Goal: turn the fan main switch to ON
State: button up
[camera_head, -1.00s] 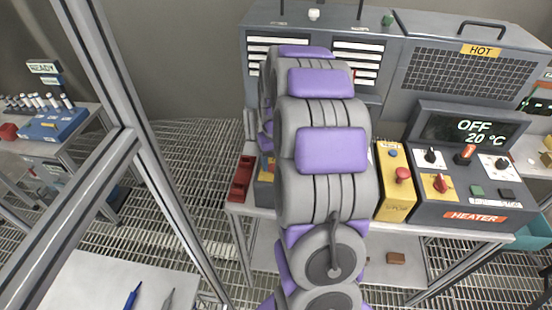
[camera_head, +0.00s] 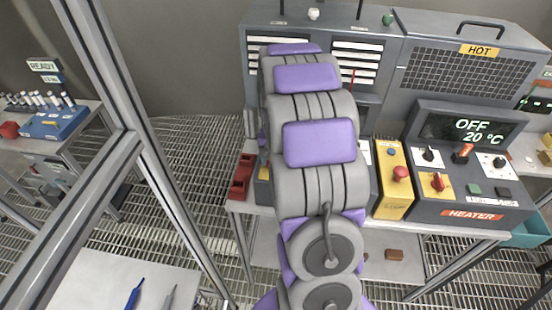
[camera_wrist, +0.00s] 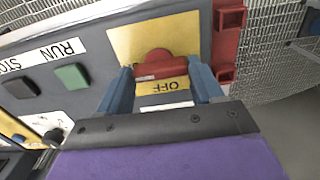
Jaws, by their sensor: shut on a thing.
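The fan main switch (camera_wrist: 157,66) is a red rotary knob on a yellow plate (camera_wrist: 124,44) in the wrist view. The view is upside down, with an inverted OFF label (camera_wrist: 172,87) below the knob. The knob's bar lies nearly crosswise between the two blue fingers. My gripper (camera_wrist: 162,74) is shut on the knob, one finger at each end of it. No ON label is visible. In the head view my arm hides the switch and my gripper.
A red bracket (camera_wrist: 228,45) stands at the panel's other side. The heater panel (camera_head: 465,185) with its own red knob (camera_head: 438,181) is to the right.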

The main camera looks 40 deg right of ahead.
jog(key=shift+w+r, duration=0.1)
jog(key=shift+w, duration=0.05)
jog(key=o, duration=1.1)
jog(key=shift+c, duration=0.2)
notch_tip(320, 180, up, 17)
jog(key=p, duration=0.1)
jog(key=shift+d, duration=0.15)
